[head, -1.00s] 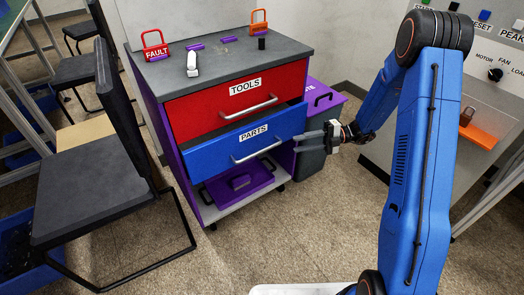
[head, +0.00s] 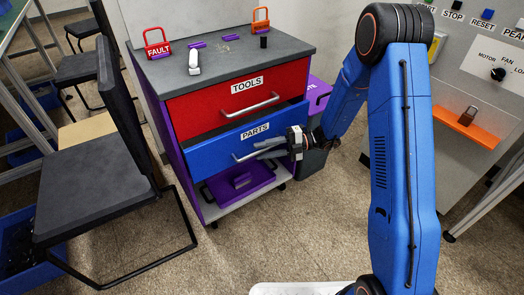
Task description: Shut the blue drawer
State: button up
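The blue drawer (head: 215,156), labelled PARTS, is in the cabinet under the red drawer (head: 200,117). Its front stands out a little from the cabinet, so it is partly open. It has a silver bar handle (head: 240,158). My gripper (head: 268,148) is in front of the right half of the blue drawer, with its fingers pointing left. The fingers look parted, with nothing seen between them. They overlap the right end of the handle in the picture; whether they touch it or the front, I cannot tell.
The red drawer, labelled TOOLS, looks shut. Padlocks and small items lie on the grey cabinet top (head: 230,69). A purple tray (head: 238,184) lies on the lower shelf. A black chair (head: 95,185) stands close on the left, a control panel (head: 475,90) at right. Floor in front is free.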

jog(key=shift+a, duration=0.3)
jog(key=shift+s, duration=0.1)
grip_shut()
jog(key=w+a, duration=0.2)
jog(key=w, duration=0.1)
jog(key=shift+w, duration=0.15)
grip_release()
jog(key=v, duration=1.7)
jog(key=shift+d, duration=0.15)
